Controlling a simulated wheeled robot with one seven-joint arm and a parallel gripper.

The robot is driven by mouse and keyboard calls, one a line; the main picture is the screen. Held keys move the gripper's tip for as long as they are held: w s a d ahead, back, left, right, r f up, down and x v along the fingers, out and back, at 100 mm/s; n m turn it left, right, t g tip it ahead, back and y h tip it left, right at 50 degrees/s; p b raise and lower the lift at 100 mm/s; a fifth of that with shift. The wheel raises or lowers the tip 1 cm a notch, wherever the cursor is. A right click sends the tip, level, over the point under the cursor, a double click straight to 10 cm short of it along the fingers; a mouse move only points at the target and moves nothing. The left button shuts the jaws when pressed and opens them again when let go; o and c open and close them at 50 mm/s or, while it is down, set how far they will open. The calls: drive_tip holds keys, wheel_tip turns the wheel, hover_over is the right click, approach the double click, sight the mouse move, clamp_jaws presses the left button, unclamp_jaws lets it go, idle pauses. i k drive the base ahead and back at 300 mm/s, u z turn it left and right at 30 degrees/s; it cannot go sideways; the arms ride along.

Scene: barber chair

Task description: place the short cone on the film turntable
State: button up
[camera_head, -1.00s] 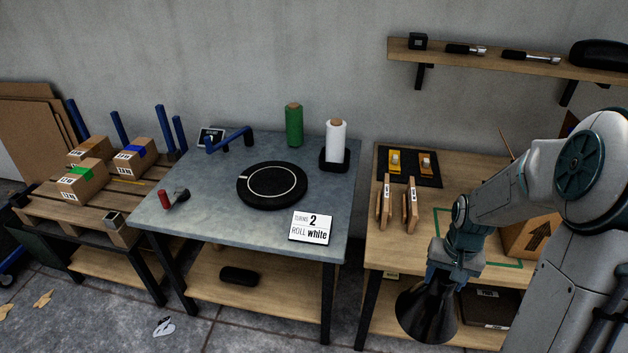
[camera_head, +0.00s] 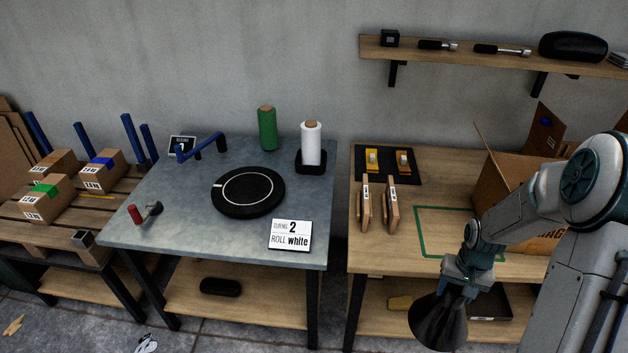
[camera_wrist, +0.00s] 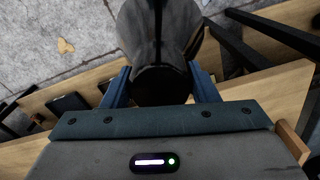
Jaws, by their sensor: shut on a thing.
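A dark, cone-shaped thing (camera_head: 438,320) hangs from my gripper (camera_head: 468,283), wide end down and slightly tilted. In the wrist view the dark cone (camera_wrist: 162,45) sits between the two blue fingers of my gripper (camera_wrist: 160,88), which are shut on it. It is held in front of the right table's front edge. The film turntable (camera_head: 248,192) is a black disc with a pale ring on the grey table at the left, well apart from my gripper. Nothing stands on it.
The grey table (camera_head: 200,225) holds a white roll (camera_head: 311,145), a green roll (camera_head: 267,128), a sign reading "2, white" (camera_head: 290,235), a blue handle and a red-ended tool (camera_head: 145,212). The right wooden table (camera_head: 395,255) holds flat packs and an open carton (camera_head: 515,190).

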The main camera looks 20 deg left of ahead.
sight(249, 187)
drive_tip(key=z, duration=2.2)
drive_tip(key=k, duration=1.7)
drive_tip(key=u, duration=2.05)
